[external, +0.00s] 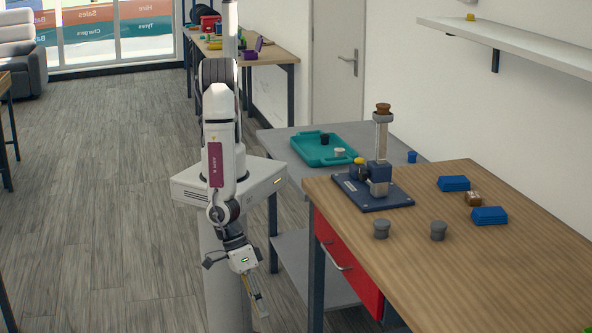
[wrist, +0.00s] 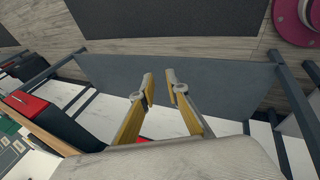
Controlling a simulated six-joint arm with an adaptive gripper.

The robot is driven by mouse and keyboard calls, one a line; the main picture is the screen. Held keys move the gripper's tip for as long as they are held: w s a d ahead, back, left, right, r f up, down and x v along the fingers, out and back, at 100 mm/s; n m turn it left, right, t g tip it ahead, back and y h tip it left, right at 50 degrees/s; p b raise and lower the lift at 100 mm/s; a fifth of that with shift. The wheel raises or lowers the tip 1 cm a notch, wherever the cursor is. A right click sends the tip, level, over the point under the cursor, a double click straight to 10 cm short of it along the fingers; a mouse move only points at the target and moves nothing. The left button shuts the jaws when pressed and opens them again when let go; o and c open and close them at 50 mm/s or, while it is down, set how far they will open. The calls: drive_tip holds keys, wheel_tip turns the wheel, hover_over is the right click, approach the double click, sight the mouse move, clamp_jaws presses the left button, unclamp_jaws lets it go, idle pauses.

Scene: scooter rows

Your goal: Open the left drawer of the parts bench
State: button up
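The parts bench (external: 480,258) has a wooden top and stands at the right of the external view. One red drawer front (external: 362,285) with a pale bar handle (external: 337,262) shows under its edge and looks closed. Whether it is the left drawer I cannot tell. Red fronts (wrist: 26,104) also show at the left of the wrist view. My gripper (external: 262,309) points down, apart from the drawer and to its left in the external view. In the wrist view its fingertips (wrist: 160,80) are apart with nothing between them.
On the bench are a blue fixture (external: 365,194) with a post, grey knobs (external: 381,229) and blue blocks (external: 489,216). A grey table (external: 283,140) with a green tray (external: 304,155) stands behind. A bench leg (external: 317,275) is between my gripper and the drawer in the picture.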

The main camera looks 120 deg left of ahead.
drive_tip(key=w+a+f+n+t+y, duration=0.2)
drive_tip(key=a+f+n+t+y, duration=0.1)
drive_tip(key=a+f+n, duration=0.15)
drive_tip(key=n+t+y, duration=0.3)
drive_tip(key=n+y, duration=0.6)
drive_tip(key=n, duration=0.4)
approach(332, 257)
drive_tip(key=w+a+f, duration=0.1)
drive_tip(key=a, duration=0.1)
drive_tip(key=shift+w+f+m, duration=0.1)
drive_tip(key=shift+w+m, duration=0.05)
drive_tip(key=shift+m, duration=0.1)
drive_tip(key=shift+w, duration=0.1)
drive_tip(key=shift+x, duration=3.8)
drive_tip(key=shift+a, duration=0.15)
